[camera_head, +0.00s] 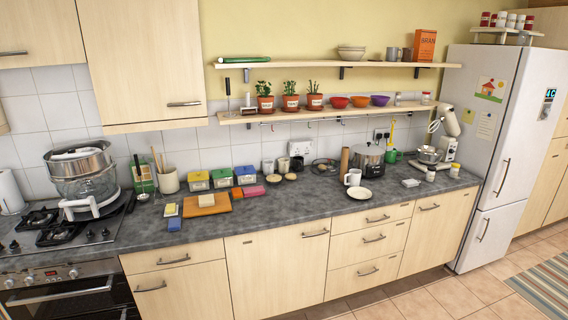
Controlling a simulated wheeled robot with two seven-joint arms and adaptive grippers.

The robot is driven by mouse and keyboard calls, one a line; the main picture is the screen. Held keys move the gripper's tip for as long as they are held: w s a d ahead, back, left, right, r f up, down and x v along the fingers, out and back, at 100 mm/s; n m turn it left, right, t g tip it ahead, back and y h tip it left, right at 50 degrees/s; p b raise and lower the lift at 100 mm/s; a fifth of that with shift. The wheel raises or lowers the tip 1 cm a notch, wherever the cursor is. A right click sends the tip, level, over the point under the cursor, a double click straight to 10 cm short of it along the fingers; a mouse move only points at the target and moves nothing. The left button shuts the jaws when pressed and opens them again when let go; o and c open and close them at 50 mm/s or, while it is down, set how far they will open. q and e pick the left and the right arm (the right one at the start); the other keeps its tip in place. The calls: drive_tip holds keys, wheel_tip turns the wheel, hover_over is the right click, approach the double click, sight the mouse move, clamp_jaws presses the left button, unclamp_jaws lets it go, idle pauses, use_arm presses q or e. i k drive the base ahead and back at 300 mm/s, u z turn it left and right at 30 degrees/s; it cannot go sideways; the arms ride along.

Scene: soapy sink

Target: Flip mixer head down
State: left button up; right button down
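A cream stand mixer (448,148) stands at the right end of the counter, beside the fridge. Its head (450,122) is tilted up, with the whisk (434,126) raised clear of the bowl. The metal mixing bowl (430,155) sits low, under the raised whisk. Neither of my grippers shows in the head view, and nothing is seen touching the mixer.
The white fridge (492,150) stands close on the mixer's right. Small jars (431,174) stand in front of the mixer, and a slow cooker (366,162) is to its left. A shelf (330,110) hangs above the counter. Floor in front of the cabinets is clear.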

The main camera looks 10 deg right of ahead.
sight(446, 111)
drive_tip(key=i, duration=0.8)
drive_tip(key=z, duration=1.85)
drive_tip(key=i, duration=4.4)
drive_tip(key=u, duration=1.95)
